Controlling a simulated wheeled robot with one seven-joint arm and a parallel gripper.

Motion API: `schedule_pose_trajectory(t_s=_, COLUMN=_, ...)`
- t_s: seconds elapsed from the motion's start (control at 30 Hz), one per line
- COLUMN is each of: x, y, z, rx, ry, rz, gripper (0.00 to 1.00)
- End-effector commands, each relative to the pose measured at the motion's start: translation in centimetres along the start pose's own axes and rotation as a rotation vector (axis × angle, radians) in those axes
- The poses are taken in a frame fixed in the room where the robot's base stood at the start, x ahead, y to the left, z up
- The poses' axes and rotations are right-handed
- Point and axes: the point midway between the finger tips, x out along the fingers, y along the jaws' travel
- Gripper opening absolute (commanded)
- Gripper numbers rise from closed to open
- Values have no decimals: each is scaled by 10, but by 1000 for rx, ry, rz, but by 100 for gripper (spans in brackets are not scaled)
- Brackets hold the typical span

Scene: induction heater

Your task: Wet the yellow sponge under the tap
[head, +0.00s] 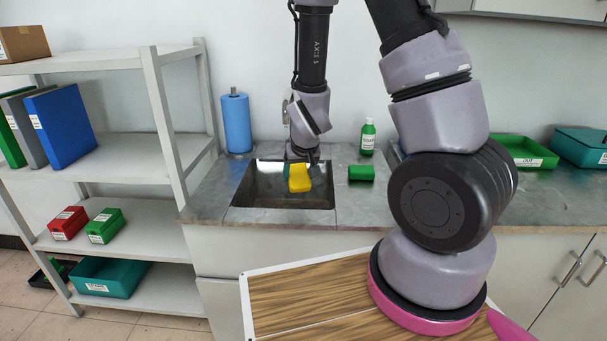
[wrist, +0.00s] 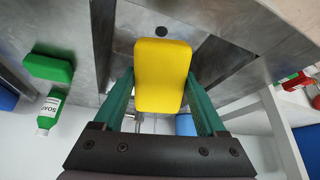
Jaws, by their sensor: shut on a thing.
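The yellow sponge (head: 299,178) is over the sink (head: 284,200) in the head view. In the wrist view the sponge (wrist: 161,75) sits between the two green fingers of my gripper (wrist: 160,95), which is shut on it. The sink basin is below the sponge, with its dark drain (wrist: 161,32) showing in the wrist view. The tap is mostly hidden behind my arm in the head view; thin metal parts (wrist: 145,122) show behind the sponge in the wrist view. I cannot tell whether water runs or whether the sponge is wet.
A green sponge (head: 361,173) lies on the counter (head: 363,205) right of the sink, with a green soap bottle (head: 367,138) behind it. A blue paper roll (head: 236,122) stands left behind the sink. A white shelf unit (head: 160,108) stands at the left.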

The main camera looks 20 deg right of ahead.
Motion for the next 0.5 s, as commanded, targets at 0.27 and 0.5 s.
schedule_pose_trajectory(t_s=0.27, x=14, y=0, z=-16, rx=1, ry=1, rz=1, gripper=29)
schedule_pose_trajectory(t_s=0.5, x=29, y=-1, z=-34, rx=-1, ry=0, rz=0, gripper=29)
